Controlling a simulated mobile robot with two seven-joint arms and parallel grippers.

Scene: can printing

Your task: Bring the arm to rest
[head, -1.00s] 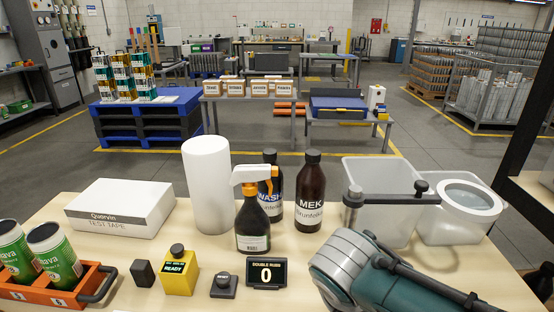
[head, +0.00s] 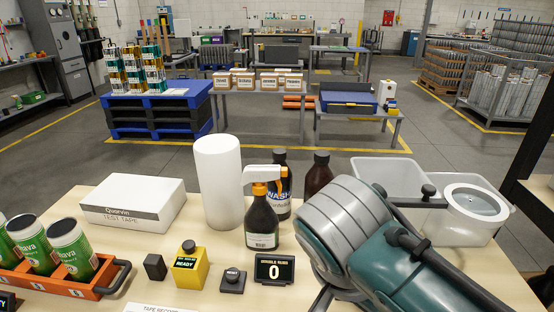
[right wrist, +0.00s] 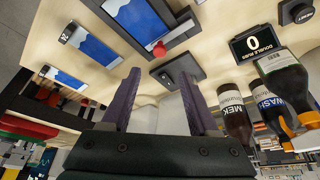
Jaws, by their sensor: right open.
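My right arm (head: 395,240), teal and grey, reaches in from the lower right of the head view, over the right part of the table. It hides part of the dark MEK bottle (head: 317,174) and of the white bins. My right gripper (right wrist: 160,74) shows in the right wrist view with its two dark fingers apart and nothing held between them. The MEK bottle (right wrist: 234,114) appears just right of the fingers in that view; whether they touch cannot be told. My left gripper is not in view.
The table (head: 205,262) holds a Quervin test tape box (head: 132,201), white roll (head: 218,182), spray bottle (head: 262,222), WASH bottle (head: 281,186), yellow READY device (head: 189,266), counter reading 0 (head: 274,270) and orange can rack (head: 75,288). White bins (head: 392,177) stand at the back right.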

